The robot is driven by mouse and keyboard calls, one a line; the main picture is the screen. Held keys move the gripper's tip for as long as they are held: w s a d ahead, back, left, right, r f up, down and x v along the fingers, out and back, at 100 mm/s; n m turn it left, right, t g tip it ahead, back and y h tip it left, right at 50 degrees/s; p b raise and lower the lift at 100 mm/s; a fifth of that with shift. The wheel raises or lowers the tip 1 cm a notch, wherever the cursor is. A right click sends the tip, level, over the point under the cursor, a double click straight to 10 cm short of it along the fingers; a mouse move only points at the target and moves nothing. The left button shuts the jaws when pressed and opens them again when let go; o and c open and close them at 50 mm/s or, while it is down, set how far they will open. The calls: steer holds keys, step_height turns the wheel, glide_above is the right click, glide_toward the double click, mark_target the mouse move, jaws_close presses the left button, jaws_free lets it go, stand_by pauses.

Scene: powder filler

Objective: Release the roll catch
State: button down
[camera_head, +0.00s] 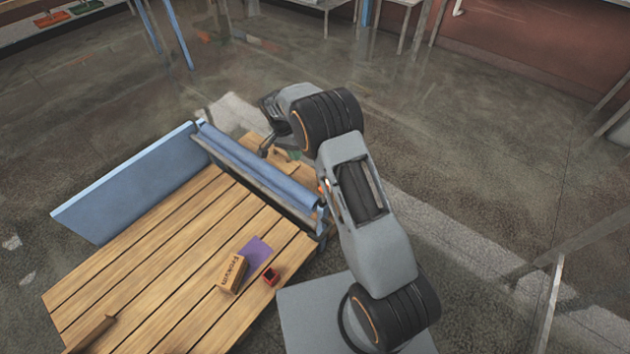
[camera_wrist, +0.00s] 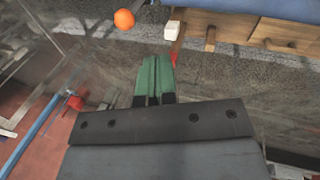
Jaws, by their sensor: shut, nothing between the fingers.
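A long blue roll (camera_head: 258,164) lies in a frame along the far right side of a wooden table (camera_head: 205,215) in the head view. My gripper (camera_wrist: 154,80) has green fingers, closed together with nothing between them. In the head view the gripper (camera_head: 294,155) is beyond the roll, partly hidden by my arm. In the wrist view an orange ball-shaped knob (camera_wrist: 124,19) is ahead and to the left of the fingertips. A white block (camera_wrist: 171,32) and a red piece (camera_wrist: 173,56) are just ahead of them. I cannot tell which part is the roll catch.
Wooden pegs (camera_wrist: 210,40) stick out from a wooden edge in the wrist view. A blue panel (camera_head: 125,182) stands at the table's left side. A labelled box (camera_head: 233,274), a purple sheet (camera_head: 256,254) and a small red item (camera_head: 270,276) lie on the table.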

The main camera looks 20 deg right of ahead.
steer(key=shift+f, duration=0.1)
steer(key=s+d+f, duration=0.2)
steer(key=f, duration=0.3)
steer(key=s+d+f+b, duration=0.1)
steer(key=s+d+f, duration=0.1)
steer(key=f, duration=0.3)
steer(key=shift+s+d, duration=0.3)
steer(key=shift+d, duration=0.3)
steer(key=shift+b, duration=0.3)
